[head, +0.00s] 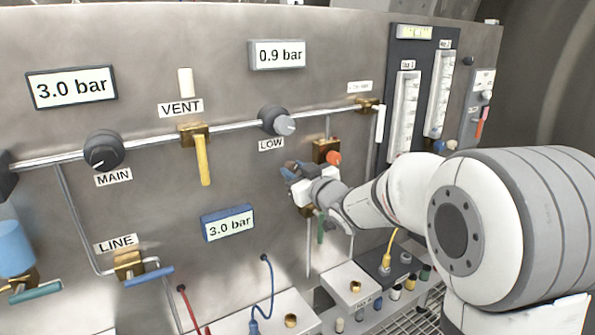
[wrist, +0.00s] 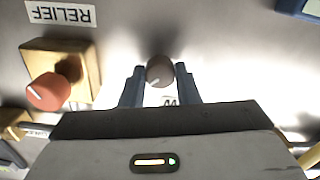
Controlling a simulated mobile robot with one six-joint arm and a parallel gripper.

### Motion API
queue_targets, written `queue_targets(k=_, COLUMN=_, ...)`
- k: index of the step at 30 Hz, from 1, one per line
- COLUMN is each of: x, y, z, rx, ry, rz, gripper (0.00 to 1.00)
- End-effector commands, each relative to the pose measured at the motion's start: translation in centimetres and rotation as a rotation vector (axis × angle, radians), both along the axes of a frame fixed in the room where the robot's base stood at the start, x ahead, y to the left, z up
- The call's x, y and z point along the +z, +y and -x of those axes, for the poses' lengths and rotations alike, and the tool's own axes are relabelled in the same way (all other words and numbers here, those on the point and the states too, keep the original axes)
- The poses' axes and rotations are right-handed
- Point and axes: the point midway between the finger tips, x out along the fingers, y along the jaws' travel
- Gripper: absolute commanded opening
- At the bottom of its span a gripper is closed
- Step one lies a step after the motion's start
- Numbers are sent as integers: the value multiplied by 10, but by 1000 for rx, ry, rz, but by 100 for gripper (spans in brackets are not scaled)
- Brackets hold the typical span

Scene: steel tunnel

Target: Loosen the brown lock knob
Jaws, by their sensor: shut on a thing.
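The brown lock knob (wrist: 160,71) is a small round grey-brown knob with a white pointer line. In the wrist view it sits between the fingertips of my gripper (wrist: 160,75), one blue-grey finger on each side. My gripper is shut on it. A label below it is partly hidden by my gripper. In the head view my gripper (head: 297,172) is at the panel, left of the orange-red knob, and it hides the lock knob.
The orange-red knob (wrist: 48,91) on a brass block (wrist: 87,65) is close beside my gripper, under the RELIEF label (wrist: 60,12). The LOW knob (head: 276,121) and a pipe run above. A blue-framed 3.0 bar display (head: 228,223) is to the lower left.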

Motion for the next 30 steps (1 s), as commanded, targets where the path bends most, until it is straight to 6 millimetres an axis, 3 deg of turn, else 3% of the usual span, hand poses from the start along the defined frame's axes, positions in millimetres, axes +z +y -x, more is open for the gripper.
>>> queue_targets(k=18, x=6, y=-1, z=-1, rx=0, ry=307, rz=-470, gripper=6)
queue_targets(k=30, x=6, y=-2, z=-2, rx=1, ry=424, rz=-645, gripper=6)
